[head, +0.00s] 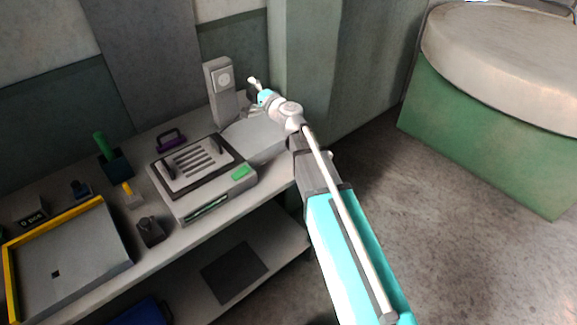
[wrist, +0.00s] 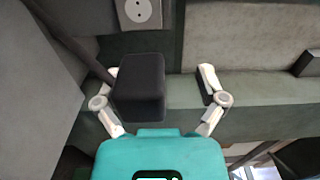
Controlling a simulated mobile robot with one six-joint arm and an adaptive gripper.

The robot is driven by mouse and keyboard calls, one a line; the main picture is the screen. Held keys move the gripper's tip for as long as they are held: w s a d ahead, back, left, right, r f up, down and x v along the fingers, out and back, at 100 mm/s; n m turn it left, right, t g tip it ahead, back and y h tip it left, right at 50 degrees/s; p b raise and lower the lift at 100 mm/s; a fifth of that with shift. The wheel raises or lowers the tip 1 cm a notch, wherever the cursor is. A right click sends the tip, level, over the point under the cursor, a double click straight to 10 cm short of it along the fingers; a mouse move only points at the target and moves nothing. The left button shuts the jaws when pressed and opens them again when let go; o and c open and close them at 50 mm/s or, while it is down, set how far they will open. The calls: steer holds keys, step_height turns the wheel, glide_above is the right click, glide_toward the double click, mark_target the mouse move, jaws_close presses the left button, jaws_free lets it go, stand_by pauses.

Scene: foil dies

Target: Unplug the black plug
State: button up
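The black plug (wrist: 138,88) shows in the wrist view as a dark block between my gripper's fingers. It lies close to the left finger, and I cannot tell whether they touch. A clear gap separates it from the right finger. My gripper (wrist: 158,80) is open; in the head view, my gripper (head: 253,84) is beside the grey upright post. A pale socket face with two holes (wrist: 138,13) is at the top of the wrist view, with nothing in those holes. The plug's far side is hidden, and I cannot make the plug out in the head view.
The grey post (head: 220,95) with a round socket face stands at the back of the bench. In front is a grey machine (head: 205,185) with a green button. A yellow-edged tray (head: 75,255) and small tools lie left. A green-sided round-topped block (head: 480,130) stands right.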

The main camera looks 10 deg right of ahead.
steer(key=shift+s+d, duration=0.4)
steer(key=shift+s, duration=0.15)
steer(key=shift+s+a+f+n+g, duration=0.1)
steer(key=shift+s+f+n+g, duration=0.35)
steer(key=shift+s+n+g, duration=0.2)
steer(key=s+d+f+n+g+h, duration=0.2)
steer(key=s+d+f+n+g, duration=0.2)
steer(key=s+f+n+g, duration=0.6)
steer(key=s+d+f+g+h, duration=0.2)
steer(key=s+d+f+h, duration=0.2)
steer(key=s+d, duration=0.3)
steer(key=s+d+f+g+h, duration=0.1)
steer(key=s+d+f+h, duration=0.2)
steer(key=s+d, duration=0.5)
steer(key=shift+s+f+g+h, duration=0.35)
steer(key=shift+s+h, duration=0.15)
steer(key=shift+s, duration=0.6)
